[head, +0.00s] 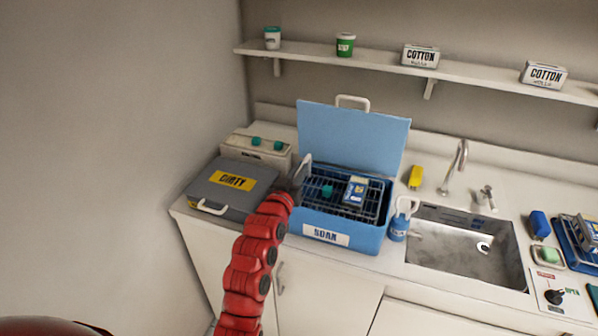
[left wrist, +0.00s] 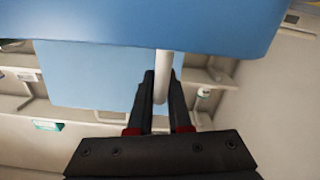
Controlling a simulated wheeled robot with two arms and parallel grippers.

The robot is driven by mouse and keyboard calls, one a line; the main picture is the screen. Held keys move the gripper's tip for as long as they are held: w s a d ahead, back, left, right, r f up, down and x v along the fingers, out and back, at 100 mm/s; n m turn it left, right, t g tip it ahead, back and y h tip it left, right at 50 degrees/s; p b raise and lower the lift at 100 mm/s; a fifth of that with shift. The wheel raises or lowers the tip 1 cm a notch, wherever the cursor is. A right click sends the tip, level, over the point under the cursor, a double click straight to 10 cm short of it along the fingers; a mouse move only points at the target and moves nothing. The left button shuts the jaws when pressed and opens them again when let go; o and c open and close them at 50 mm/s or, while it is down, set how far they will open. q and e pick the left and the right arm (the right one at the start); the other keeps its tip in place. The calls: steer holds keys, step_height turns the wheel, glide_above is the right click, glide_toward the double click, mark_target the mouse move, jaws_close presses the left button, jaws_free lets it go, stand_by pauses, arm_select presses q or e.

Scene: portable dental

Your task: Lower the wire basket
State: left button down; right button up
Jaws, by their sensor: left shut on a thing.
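The wire basket (head: 313,198) sits in the mouth of the blue SOAK box (head: 372,236), about level with its rim. How deep it hangs I cannot tell. It holds a teal-capped item (head: 327,191) and a blue-and-white pack (head: 356,190). A pale handle (head: 305,170) rises at the basket's left end. My left gripper (head: 297,184) is at that end, partly hidden by my red arm. In the left wrist view my left gripper (left wrist: 161,98) is shut on the pale handle bar (left wrist: 163,72). My right gripper is out of view.
The box's blue lid (head: 352,135) stands open behind. A grey DIRTY case (head: 225,196) lies close on the left. A blue bottle (head: 399,226) and the sink (head: 465,247) are on the right. A shelf (head: 380,69) runs above.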

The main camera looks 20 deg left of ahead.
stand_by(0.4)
arm_select(q)
step_height(320, 180, down, 4)
steer(key=b, duration=0.3)
steer(key=shift+d+f+b, duration=0.1)
steer(key=shift+f+b, duration=0.1)
steer(key=shift+b, duration=0.1)
steer(key=shift+r, duration=0.15)
steer(key=c, duration=0.9)
jaws_free()
steer(key=shift+r, duration=0.1)
steer(key=shift+s, duration=0.1)
